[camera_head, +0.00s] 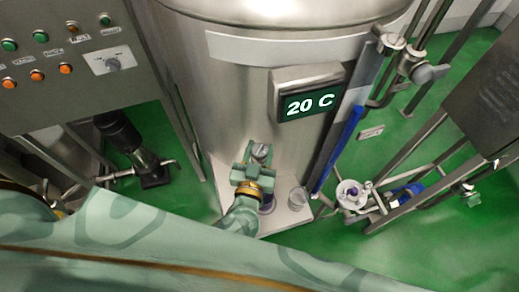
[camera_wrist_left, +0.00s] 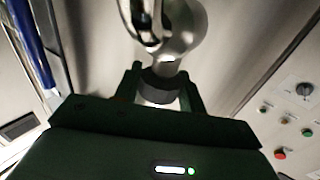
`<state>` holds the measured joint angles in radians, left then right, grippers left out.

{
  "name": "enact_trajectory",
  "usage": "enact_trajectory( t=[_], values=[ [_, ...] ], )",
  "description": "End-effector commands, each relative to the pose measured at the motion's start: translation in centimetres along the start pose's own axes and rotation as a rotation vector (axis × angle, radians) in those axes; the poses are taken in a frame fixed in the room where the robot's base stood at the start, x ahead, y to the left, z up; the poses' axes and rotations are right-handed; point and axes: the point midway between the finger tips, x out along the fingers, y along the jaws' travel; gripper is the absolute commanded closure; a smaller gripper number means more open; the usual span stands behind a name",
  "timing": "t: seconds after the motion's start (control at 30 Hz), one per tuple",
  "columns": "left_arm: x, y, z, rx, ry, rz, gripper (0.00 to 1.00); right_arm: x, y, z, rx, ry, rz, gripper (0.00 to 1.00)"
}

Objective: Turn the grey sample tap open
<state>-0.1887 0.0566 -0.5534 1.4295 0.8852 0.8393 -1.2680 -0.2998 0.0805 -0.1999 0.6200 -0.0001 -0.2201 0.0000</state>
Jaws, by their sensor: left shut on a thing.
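The grey sample tap (camera_head: 262,150) is on the lower front of the steel tank, mostly hidden behind my gripper in the head view. My left gripper (camera_head: 256,161) comes up from below and is at the tap. In the left wrist view, my left gripper (camera_wrist_left: 163,88) has its two fingers on either side of the tap's dark grey part (camera_wrist_left: 160,87), shut on it. Shiny metal of the tap's fitting (camera_wrist_left: 182,30) rises above it. How far the tap is turned, I cannot tell. My right gripper is not in view.
The steel tank (camera_head: 225,90) fills the middle, with a "20 C" display (camera_head: 309,103). A blue tube (camera_head: 338,150) runs along the tank's right. A button panel (camera_head: 62,50) is at left.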

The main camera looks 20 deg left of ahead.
Motion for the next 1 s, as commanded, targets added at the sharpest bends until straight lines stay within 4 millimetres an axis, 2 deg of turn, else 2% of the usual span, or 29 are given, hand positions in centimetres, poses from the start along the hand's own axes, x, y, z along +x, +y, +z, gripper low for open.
enact_trajectory(
  t=[0.1, 0.13, 0.2, 0.47, 0.63, 0.77, 1.0],
  values=[
    [0.0, 0.0, 0.0, -0.001, -0.001, 0.001, 0.82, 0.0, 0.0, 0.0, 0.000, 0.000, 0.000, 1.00],
    [0.0, 0.0, 0.0, -0.001, -0.001, 0.002, 0.54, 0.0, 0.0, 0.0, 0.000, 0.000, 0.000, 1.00],
    [0.0, 0.0, 0.0, -0.001, -0.001, 0.001, 0.38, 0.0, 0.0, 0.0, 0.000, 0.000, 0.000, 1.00],
    [0.0, 0.0, 0.0, 0.000, -0.001, 0.001, 0.38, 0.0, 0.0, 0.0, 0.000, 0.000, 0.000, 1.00],
    [-1.5, 0.0, -0.1, 0.000, -0.003, 0.001, 0.38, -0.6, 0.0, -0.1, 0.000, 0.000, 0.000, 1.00],
    [-4.5, 0.0, -0.1, 0.001, -0.005, 0.001, 0.38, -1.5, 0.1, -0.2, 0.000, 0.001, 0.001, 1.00],
    [-11.1, 0.0, -0.1, 0.000, -0.006, 0.002, 0.38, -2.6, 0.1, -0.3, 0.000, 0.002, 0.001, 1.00]
  ],
)
